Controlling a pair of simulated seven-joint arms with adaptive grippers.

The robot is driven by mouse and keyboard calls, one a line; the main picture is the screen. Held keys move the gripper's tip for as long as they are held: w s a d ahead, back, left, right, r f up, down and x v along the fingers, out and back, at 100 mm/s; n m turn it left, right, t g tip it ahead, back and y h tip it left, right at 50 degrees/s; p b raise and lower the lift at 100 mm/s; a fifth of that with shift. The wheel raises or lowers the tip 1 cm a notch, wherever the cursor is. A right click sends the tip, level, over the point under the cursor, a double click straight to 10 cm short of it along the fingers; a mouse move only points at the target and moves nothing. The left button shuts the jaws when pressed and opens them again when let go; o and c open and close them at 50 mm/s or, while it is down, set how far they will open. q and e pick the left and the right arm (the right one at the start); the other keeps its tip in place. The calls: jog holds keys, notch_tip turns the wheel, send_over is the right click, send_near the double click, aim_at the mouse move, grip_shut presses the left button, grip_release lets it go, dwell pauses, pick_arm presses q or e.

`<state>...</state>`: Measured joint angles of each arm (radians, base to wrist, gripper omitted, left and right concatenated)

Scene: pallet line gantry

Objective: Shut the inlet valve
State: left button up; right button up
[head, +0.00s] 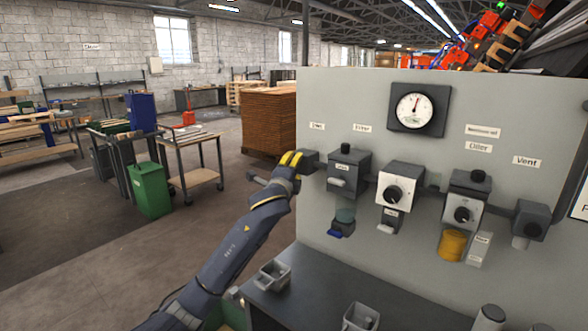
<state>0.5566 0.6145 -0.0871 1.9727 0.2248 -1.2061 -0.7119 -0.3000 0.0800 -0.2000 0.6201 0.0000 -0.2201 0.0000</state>
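The grey panel (460,95) carries a row of air-line units. A small label (317,126), too blurred to read surely, sits at its upper left edge. Below it is a dark block (309,160), which looks like the inlet valve, partly hidden by my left gripper. My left gripper (291,160), with yellow marks, is at this block, overlapping its left side; I cannot tell whether they touch. A grey bar (258,181) sticks out left of the gripper; I cannot tell whether it belongs to the valve or gripper. The finger opening is hidden. My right gripper is not in view.
Right of the block are a filter unit (346,172), a knob unit (398,190), an oiler unit (465,205) with a yellow bowl, and a vent block (530,220). A pressure gauge (416,108) is above. Small grey holders stand on the dark bench (315,300).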

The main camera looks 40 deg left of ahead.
pick_arm(q)
jog(key=shift+a+r+n, duration=0.1)
jog(key=shift+a+n, duration=0.1)
jog(key=shift+n, duration=0.5)
jog(key=o, duration=1.1)
jog(key=shift+o, duration=1.1)
jog(key=shift+s+d, duration=0.15)
jog(key=v, duration=1.1)
jog(key=shift+s+r, duration=0.15)
jog(key=shift+s, duration=0.2)
jog(key=shift+d, duration=0.1)
